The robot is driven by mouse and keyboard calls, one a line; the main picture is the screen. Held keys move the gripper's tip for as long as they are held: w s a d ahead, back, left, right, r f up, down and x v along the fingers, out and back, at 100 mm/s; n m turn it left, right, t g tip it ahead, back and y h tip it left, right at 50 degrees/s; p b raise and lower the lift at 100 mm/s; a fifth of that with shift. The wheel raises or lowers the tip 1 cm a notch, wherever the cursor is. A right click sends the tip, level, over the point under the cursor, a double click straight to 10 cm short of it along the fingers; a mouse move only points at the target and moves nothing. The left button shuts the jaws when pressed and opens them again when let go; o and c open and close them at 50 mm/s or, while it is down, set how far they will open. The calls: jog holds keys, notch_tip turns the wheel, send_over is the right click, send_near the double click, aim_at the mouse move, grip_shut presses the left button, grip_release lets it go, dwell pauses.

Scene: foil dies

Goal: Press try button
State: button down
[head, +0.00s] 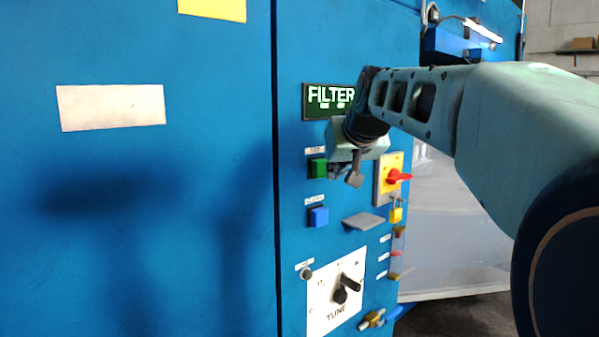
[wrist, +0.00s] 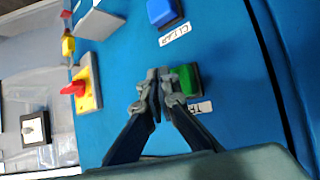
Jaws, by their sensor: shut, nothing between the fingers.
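The green button (head: 318,168) sits on the blue cabinet front under a small white label. It also shows in the wrist view (wrist: 187,79), where its label (wrist: 199,107) is partly hidden and shows a T. My gripper (head: 338,172) is just right of the green button in the head view. In the wrist view my gripper's fingertips (wrist: 159,76) are together, empty, and overlap the button's near side. I cannot tell whether they touch it.
A blue button (head: 318,216) labelled CLEAR sits below the green one. A red switch (head: 399,176) on a yellow plate and a grey ledge (head: 363,221) stick out nearby. A display (head: 317,113) reads FILTER above. A TUNE dial (head: 341,294) is lower down.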

jog(key=shift+s+d+r+b, duration=0.1)
jog(key=shift+s+d+b, duration=0.65)
jog(key=shift+s, duration=0.3)
jog(key=shift+s+d+b, duration=0.6)
jog(key=shift+s+d, duration=0.15)
jog(key=shift+s, duration=0.3)
